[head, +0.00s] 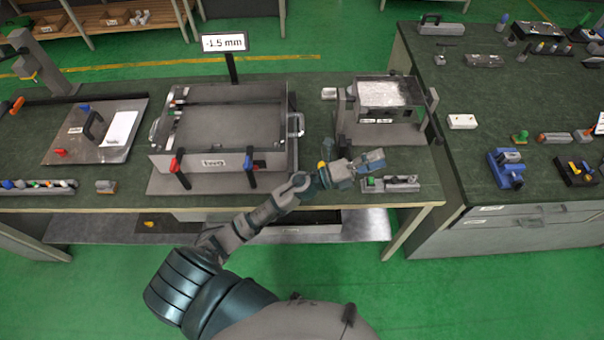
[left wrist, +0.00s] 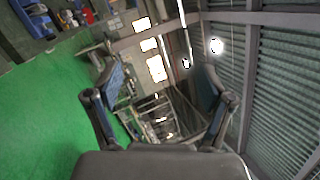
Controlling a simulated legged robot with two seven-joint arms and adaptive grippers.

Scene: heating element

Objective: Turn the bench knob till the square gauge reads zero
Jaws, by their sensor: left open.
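A white display (head: 224,42) on a dark post reads -1.5 mm. It stands behind a grey square frame (head: 221,161) with raised walls on the bench. My left gripper (head: 372,161) is over the front part of the bench, right of the frame and in front of a grey metal box unit (head: 390,93). In the left wrist view its two fingers (left wrist: 160,85) are apart with nothing between them. A light cylindrical part (head: 329,93) sticks out at the unit's left side; I cannot tell whether it is the knob. My right gripper is not in view.
A small tray of parts (head: 390,184) lies just below my left gripper. Red and blue handled clamps (head: 176,167) stand at the frame's front. A second bench (head: 484,118) with tools stands at the right. Green floor (head: 480,290) is clear in front.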

